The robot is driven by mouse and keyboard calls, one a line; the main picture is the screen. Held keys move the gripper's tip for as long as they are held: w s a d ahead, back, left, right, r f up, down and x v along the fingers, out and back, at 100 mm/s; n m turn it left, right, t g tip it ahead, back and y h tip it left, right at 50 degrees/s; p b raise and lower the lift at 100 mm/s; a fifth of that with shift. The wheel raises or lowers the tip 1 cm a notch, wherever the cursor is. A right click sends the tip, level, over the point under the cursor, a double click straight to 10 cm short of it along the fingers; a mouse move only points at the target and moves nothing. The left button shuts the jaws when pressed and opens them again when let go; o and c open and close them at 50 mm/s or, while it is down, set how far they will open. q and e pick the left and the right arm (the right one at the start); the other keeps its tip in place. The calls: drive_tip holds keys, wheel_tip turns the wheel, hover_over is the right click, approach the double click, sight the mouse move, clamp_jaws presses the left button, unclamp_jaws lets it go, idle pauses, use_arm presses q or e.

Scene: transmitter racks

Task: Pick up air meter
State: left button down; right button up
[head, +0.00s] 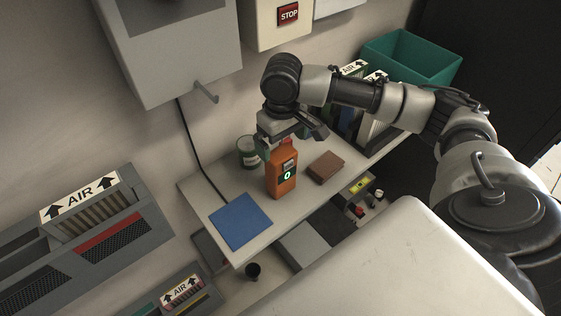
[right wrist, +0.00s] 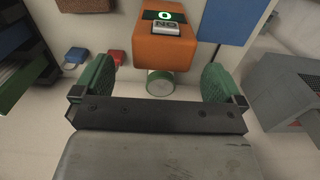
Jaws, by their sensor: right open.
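The air meter appears to be the orange handheld device (head: 281,182) with a green lit "0" on its dark display. It stands upright on the white shelf (head: 200,193). My right gripper (head: 284,142) is just above its top in the head view. In the right wrist view the orange meter (right wrist: 165,50) is ahead of the open green fingers (right wrist: 158,82), roughly centred. Nothing is clearly gripped; whether the fingers straddle its top cannot be told. My left gripper is not in view.
A green can (head: 247,152) stands behind the meter on its left. A blue pad (head: 240,226) lies at the front left and a brown box (head: 326,167) to the right. Binders (head: 378,130) stand further right. A grey wall unit (head: 172,50) hangs above the shelf's left part.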

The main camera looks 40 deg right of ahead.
sight(281, 152)
wheel_tip(281, 152, down, 4)
drive_tip(key=shift+s+a+r, duration=0.15)
drive_tip(key=shift+r, duration=0.05)
drive_tip(key=shift+f, duration=0.25)
drive_tip(key=shift+c, duration=0.5)
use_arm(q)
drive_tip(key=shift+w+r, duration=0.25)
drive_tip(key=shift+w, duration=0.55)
use_arm(e)
drive_tip(key=c, duration=1.2)
